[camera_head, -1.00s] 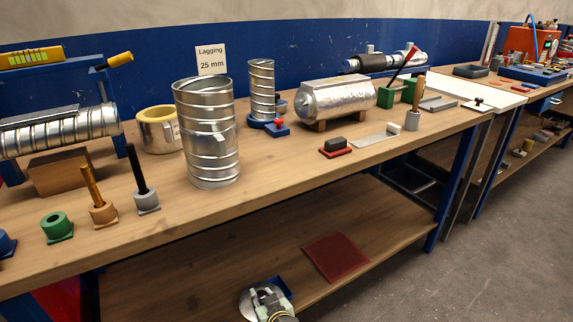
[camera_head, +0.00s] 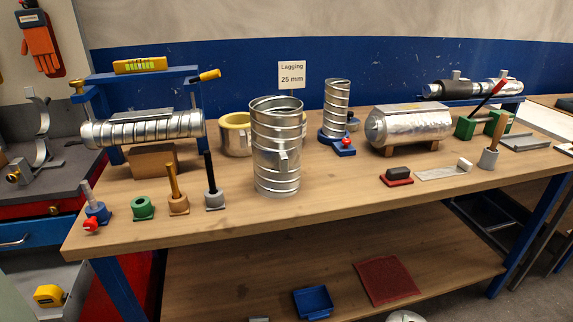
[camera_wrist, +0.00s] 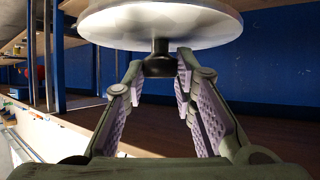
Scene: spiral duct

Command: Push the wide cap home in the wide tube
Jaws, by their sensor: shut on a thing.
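The wide tube (camera_head: 276,160) is a shiny spiral metal duct standing upright on the bench in the head view, its top open and empty. The wide cap (camera_wrist: 160,22) is a pale round metal disc with a dark knob (camera_wrist: 160,62) under it in the wrist view. My gripper (camera_wrist: 160,68) is shut on that knob, with a ribbed finger on each side. A sliver of a pale disc, seemingly the cap (camera_head: 404,316), shows at the bottom edge of the head view, low and apart from the tube. My gripper is out of the head view.
A narrower spiral tube (camera_head: 337,108) stands in a blue base behind the wide tube. A yellow-lined ring (camera_head: 236,141) sits close behind it on the left. Wood-topped bench (camera_head: 330,205) is clear in front. The lower shelf holds a blue tray (camera_head: 313,301) and a red mat (camera_head: 386,281).

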